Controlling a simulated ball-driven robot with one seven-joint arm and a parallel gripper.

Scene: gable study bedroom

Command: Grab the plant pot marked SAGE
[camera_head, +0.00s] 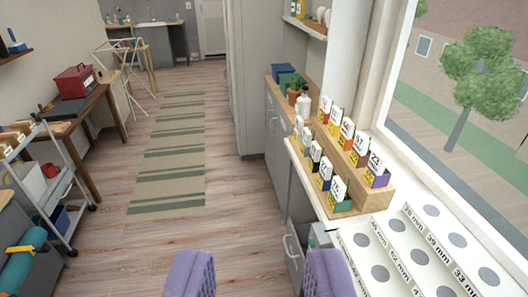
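My gripper (258,262) shows at the bottom edge as two purple ribbed fingers, spread wide apart with only floor between them. A terracotta pot with a green plant (294,93) stands on the counter at the back right, well beyond my gripper. I cannot make out any marking on it. Nothing in view can be read as SAGE. Several small coloured holders with white cards (339,190) stand in two rows on a stepped wooden stand (376,198) by the window. Their cards seem to bear numbers.
A white board (392,252) with grey discs and millimetre labels lies at the lower right. A white bottle (303,104) stands next to the plant. A white trolley (62,222) and a desk (98,102) line the left. The floor with a striped rug (170,150) is clear.

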